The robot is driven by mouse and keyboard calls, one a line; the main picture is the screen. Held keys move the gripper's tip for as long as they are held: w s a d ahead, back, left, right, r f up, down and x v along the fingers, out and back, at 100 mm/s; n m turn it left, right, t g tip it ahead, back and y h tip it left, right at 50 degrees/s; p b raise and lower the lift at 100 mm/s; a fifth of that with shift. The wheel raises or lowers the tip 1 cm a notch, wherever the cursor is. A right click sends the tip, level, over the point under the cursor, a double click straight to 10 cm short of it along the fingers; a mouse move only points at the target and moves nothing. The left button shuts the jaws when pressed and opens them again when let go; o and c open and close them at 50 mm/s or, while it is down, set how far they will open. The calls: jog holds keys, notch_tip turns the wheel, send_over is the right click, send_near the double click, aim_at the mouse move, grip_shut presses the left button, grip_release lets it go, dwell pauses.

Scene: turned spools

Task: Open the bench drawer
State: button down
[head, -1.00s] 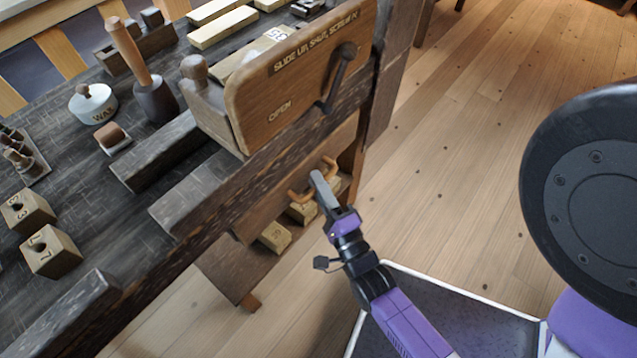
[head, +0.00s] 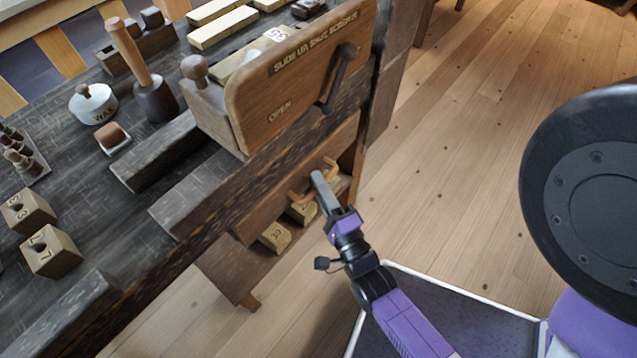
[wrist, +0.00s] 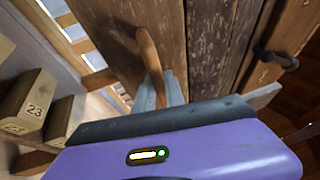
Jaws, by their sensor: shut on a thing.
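The bench drawer (head: 262,212) is a brown wooden front set under the bench top. It has an orange-brown bow handle (head: 298,197), which also shows in the wrist view (wrist: 150,58). My gripper (head: 318,178) reaches up to the handle from the lower right and is shut on it. In the wrist view my gripper's grey fingers (wrist: 159,92) stand on both sides of the handle, against the wooden front. I cannot tell from these views whether the drawer stands out from the bench.
A wooden box with a crank and the word OPEN (head: 290,85) stands on the bench edge above the drawer. Numbered wooden blocks (head: 275,237) sit on a shelf below it. The floor (head: 470,150) to the right is clear.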

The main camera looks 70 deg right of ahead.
jog(key=s+a, duration=0.2)
jog(key=s, duration=0.8)
jog(key=s+a+p, duration=0.1)
jog(key=s+a, duration=0.2)
jog(key=s, duration=0.6)
jog(key=shift+s+a, duration=0.35)
jog(key=shift+f, duration=0.1)
jog(key=c, duration=1.7)
grip_release()
jog(key=v, duration=0.7)
jog(key=shift+s+a+b, duration=0.25)
jog(key=shift+s+b, duration=0.05)
